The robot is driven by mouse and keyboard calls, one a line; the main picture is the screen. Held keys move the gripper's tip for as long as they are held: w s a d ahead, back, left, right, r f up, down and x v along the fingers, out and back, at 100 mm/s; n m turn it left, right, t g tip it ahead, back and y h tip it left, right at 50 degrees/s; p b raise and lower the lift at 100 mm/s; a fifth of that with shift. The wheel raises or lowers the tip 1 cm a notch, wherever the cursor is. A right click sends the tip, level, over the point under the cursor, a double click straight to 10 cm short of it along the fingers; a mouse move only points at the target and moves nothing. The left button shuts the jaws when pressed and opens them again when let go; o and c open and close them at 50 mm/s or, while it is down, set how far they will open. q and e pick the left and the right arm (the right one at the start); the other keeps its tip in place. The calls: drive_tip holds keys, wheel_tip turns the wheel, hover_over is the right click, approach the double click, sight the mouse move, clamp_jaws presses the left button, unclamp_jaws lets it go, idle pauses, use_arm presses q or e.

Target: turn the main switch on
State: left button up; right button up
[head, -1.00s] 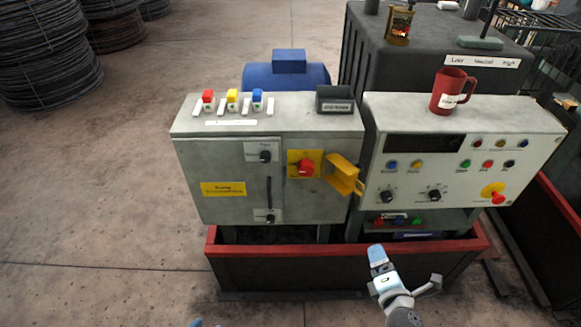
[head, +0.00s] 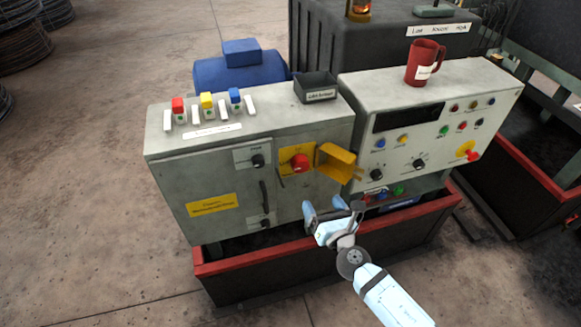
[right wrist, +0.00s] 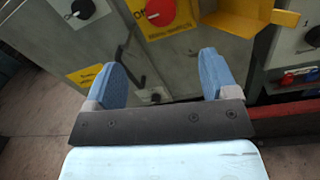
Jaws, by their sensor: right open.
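The main switch (head: 299,163) is a red rotary knob on a yellow plate, on the front of the grey cabinet (head: 180,170). It also shows at the top of the right wrist view (right wrist: 158,12), above the gap between my fingers. A yellow hinged flap (head: 338,163) stands swung out to the right of the knob and leaves it uncovered. My right gripper (head: 325,210) is open and empty, below the knob and in front of the cabinet; its blue fingers (right wrist: 165,80) are spread in the right wrist view. My left gripper is not in view.
A control panel (head: 440,130) with buttons and a red mug (head: 424,62) stands to the right. A red-rimmed trough (head: 240,262) runs below the cabinet. A black door handle (head: 264,198) and small knobs are left of the switch.

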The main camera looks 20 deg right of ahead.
sight(302, 167)
drive_tip(key=w, duration=0.9)
drive_tip(key=w+a, duration=0.1)
drive_tip(key=w, duration=0.3)
drive_tip(key=shift+w+a+p, duration=0.1)
drive_tip(key=shift+w+p, duration=0.25)
drive_tip(key=shift+c, duration=0.3)
drive_tip(key=c, duration=0.9)
